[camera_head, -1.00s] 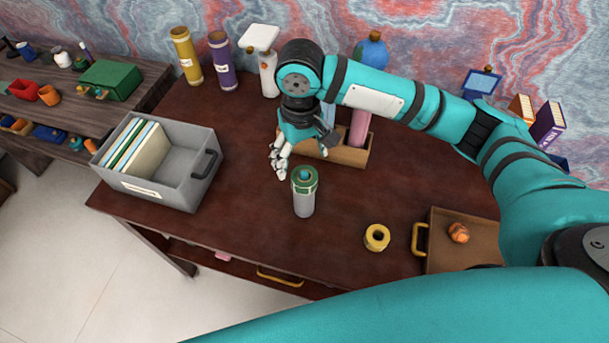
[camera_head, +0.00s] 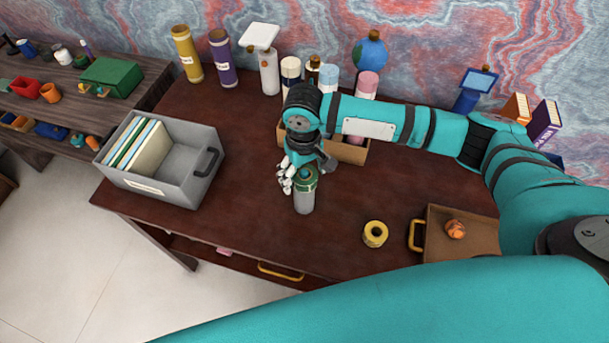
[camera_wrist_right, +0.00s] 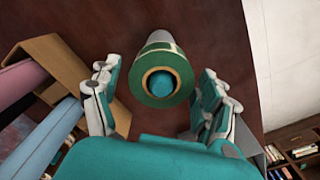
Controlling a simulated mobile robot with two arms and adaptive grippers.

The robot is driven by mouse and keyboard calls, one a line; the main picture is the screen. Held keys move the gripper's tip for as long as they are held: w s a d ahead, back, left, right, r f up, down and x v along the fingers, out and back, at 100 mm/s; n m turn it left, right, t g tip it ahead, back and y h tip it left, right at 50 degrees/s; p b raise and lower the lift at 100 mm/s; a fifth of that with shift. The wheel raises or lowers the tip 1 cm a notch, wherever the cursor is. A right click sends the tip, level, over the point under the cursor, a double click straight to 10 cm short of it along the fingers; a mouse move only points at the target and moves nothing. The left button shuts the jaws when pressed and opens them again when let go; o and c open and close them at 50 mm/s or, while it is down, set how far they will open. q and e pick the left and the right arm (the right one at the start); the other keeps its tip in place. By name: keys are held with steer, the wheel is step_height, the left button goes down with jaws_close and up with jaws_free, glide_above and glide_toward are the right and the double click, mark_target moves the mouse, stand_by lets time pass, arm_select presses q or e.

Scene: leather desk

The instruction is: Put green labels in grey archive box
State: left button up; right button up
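A green label roll (camera_head: 306,180) sits on top of a grey cylinder (camera_head: 304,203) standing upright mid-desk. In the right wrist view the green roll (camera_wrist_right: 160,86) is a ring with a tan core and a teal piece inside. My right gripper (camera_head: 300,180) is at the roll, its fingers spread to both sides, with gaps in the wrist view (camera_wrist_right: 160,98); it is open. The grey archive box (camera_head: 208,188) stands open on the desk's left side with several upright folders in its left part and free space at right. My left gripper is not in view.
A wooden holder (camera_head: 352,152) with several bottles stands just behind the gripper. A yellow roll (camera_head: 375,234) and a brown tray (camera_head: 434,243) holding an orange object lie to the right. The desk between box and cylinder is clear.

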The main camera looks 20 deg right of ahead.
steer(key=c, duration=1.1)
steer(key=shift+r, duration=0.15)
